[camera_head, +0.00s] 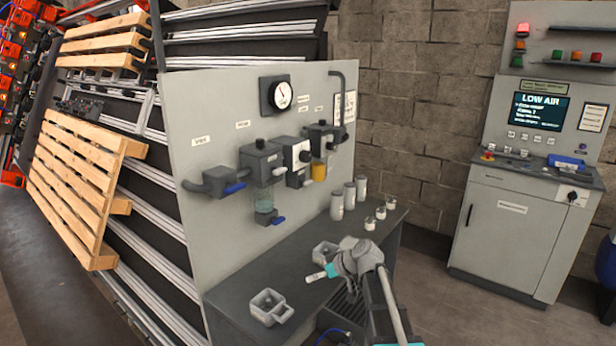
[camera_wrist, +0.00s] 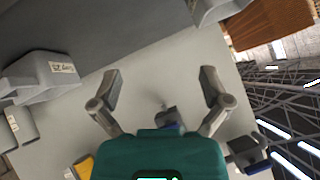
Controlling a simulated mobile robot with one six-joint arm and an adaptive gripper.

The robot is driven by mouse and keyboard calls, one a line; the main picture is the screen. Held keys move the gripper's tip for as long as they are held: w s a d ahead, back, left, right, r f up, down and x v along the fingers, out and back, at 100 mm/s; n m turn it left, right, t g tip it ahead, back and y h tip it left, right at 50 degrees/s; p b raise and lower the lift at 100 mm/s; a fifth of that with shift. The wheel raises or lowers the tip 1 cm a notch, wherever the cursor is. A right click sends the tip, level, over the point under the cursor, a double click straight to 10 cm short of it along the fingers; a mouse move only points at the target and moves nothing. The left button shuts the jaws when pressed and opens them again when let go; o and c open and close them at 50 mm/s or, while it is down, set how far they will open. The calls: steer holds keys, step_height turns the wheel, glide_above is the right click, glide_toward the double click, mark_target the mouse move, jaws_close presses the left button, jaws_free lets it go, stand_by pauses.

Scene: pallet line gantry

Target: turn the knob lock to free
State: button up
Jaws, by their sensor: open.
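The air unit on the grey panel carries a regulator (camera_head: 293,153) with a white front plate and a small black knob (camera_head: 305,156). I take this for the knob lock; its setting is too small to read. My gripper (camera_head: 316,277) is over the bench, below and in front of the unit, apart from it. In the wrist view my gripper (camera_wrist: 162,78) has its fingers spread with nothing between them. That view shows the panel upside down, with a yellow bowl (camera_wrist: 84,167) and a blue handle (camera_wrist: 170,126). The knob cannot be made out there.
Grey bins (camera_head: 268,307) and several canisters (camera_head: 350,195) stand on the dark bench (camera_head: 232,290). A gauge (camera_head: 275,95) sits above the unit. A shutoff valve with blue handle (camera_head: 234,188) is at left. The console screen (camera_head: 541,108) reads LOW AIR.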

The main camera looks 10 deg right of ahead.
steer(key=w+d+r+n+t+y+p, duration=0.1)
steer(key=w+d+r+t+y+p, duration=0.2)
steer(key=w+r, duration=0.6)
steer(key=n+t+y+p, duration=0.1)
steer(key=t+p, duration=0.2)
steer(key=t, duration=0.2)
glide_toward(311, 184)
steer(key=v, duration=0.3)
steer(key=shift+a, duration=0.15)
steer(key=shift+w+a, duration=0.1)
steer(key=x, duration=1.3)
steer(key=shift+w+a, duration=0.2)
steer(key=c, duration=1.2)
